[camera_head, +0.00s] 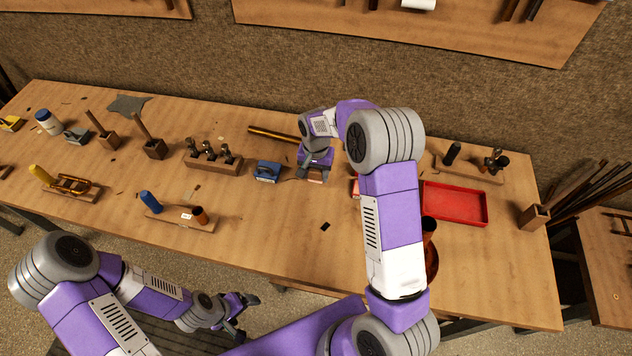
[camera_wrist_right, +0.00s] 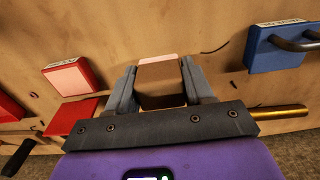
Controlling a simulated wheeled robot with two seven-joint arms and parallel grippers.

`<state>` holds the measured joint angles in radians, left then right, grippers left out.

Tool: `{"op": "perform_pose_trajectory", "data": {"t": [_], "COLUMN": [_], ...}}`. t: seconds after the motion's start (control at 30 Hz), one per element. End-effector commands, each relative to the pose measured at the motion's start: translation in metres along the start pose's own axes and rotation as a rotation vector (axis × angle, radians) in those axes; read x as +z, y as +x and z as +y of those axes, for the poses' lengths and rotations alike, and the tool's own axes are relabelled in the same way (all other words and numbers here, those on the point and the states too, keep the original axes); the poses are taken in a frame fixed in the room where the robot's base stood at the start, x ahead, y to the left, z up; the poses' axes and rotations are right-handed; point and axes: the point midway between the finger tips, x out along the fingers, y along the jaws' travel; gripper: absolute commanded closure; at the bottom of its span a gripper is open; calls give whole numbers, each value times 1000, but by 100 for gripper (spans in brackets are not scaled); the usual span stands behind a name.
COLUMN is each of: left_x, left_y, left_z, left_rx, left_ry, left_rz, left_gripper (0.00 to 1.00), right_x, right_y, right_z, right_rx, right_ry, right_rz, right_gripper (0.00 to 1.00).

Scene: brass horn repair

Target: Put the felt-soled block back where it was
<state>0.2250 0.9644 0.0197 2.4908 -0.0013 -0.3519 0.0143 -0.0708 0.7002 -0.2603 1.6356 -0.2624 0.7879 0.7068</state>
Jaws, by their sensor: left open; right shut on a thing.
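My right gripper (camera_head: 315,170) is shut on a brown block with a pale pink layer along one edge. The block (camera_head: 316,177) is just above or on the middle of the workbench; contact with the top is unclear. In the right wrist view the block (camera_wrist_right: 160,85) sits between both fingers of the gripper (camera_wrist_right: 162,90). A blue block with a metal handle (camera_head: 267,171) lies left of it on the bench. A red block with a pink face (camera_wrist_right: 72,77) lies on the other side, mostly hidden behind my right arm in the head view. My left gripper (camera_head: 243,312) is open and empty, off the bench's front edge.
A brass rod (camera_head: 272,133) lies behind the held block. A red tray (camera_head: 455,204) and a copper-coloured cup (camera_head: 429,227) are to the right. A wooden rack with tools (camera_head: 212,161) stands left. The bench front centre is mostly clear around a small black piece (camera_head: 325,226).

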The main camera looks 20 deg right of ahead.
Motion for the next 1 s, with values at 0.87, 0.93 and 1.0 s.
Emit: {"op": "perform_pose_trajectory", "data": {"t": [0.87,0.93,1.0], "left_x": [0,0,0], "left_y": [9,9,9], "left_z": [-3,-3,-3], "left_rx": [0,0,0], "left_ry": [0,0,0], "left_rz": [0,0,0], "left_gripper": [15,15,15], "right_x": [0,0,0], "right_y": [44,44,44], "right_z": [0,0,0], "right_rx": [0,0,0], "right_ry": [-2,-2,-2], "right_rz": [0,0,0], "right_gripper": [30,23,23]}}
